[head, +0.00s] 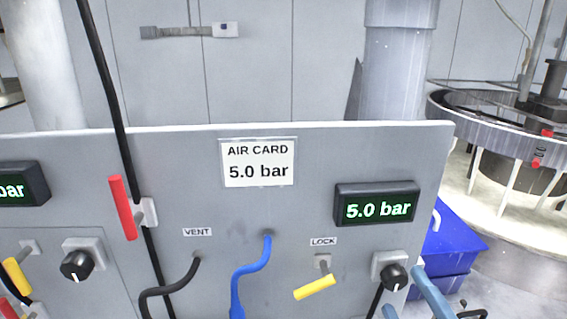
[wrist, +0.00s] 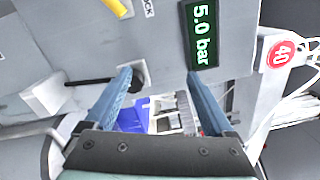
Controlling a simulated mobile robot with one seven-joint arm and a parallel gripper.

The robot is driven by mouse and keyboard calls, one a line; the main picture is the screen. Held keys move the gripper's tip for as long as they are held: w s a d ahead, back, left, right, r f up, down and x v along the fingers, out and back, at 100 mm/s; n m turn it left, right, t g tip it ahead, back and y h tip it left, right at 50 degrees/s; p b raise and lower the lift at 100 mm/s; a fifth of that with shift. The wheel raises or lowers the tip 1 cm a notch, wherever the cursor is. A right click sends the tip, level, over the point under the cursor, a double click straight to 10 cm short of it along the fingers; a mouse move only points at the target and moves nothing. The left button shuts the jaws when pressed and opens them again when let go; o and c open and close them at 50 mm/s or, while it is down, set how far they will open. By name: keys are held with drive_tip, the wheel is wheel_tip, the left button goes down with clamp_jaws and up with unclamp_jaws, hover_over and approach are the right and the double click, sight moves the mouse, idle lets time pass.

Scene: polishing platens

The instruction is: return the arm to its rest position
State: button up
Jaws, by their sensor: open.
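My gripper (head: 405,289) shows as two blue fingers at the lower right of the head view, just below the right black knob (head: 394,277). In the wrist view my gripper (wrist: 158,74) has its fingers apart with nothing between them. The knob (wrist: 132,76) there is partly hidden behind the left finger. The grey panel (head: 300,220) lies in front of the fingers. Whether a finger touches the panel or the knob, I cannot tell. The rest of my arm is out of the head view.
The panel bears an "AIR CARD 5.0 bar" sign (head: 258,163), a 5.0 bar display (head: 376,206), a yellow LOCK lever (head: 314,287), a red lever (head: 123,208), and blue (head: 251,265) and black hoses. A blue bin (head: 452,240) and a round platen machine (head: 500,130) stand to the right.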

drive_tip(key=w+a+r+n+t, duration=0.1)
drive_tip(key=w+a+r+n, duration=0.1)
drive_tip(key=a+r+n, duration=0.3)
drive_tip(key=w+a+r+n+t, duration=0.1)
drive_tip(key=w+a+r+n, duration=0.15)
drive_tip(key=r, duration=0.45)
drive_tip(key=s+a+r+n+t, duration=0.2)
drive_tip(key=s+a+r+n, duration=0.1)
drive_tip(key=r, duration=0.5)
drive_tip(key=s+a+r+n+t, duration=0.2)
drive_tip(key=a+r+n, duration=0.3)
drive_tip(key=r, duration=0.3)
drive_tip(key=s+a+r+n+t, duration=0.3)
drive_tip(key=r+n, duration=0.3)
drive_tip(key=r, duration=0.2)
drive_tip(key=shift+s+a+r, duration=0.25)
drive_tip(key=shift+s+a, duration=0.3)
drive_tip(key=shift+s, duration=0.15)
drive_tip(key=shift+f, duration=0.2)
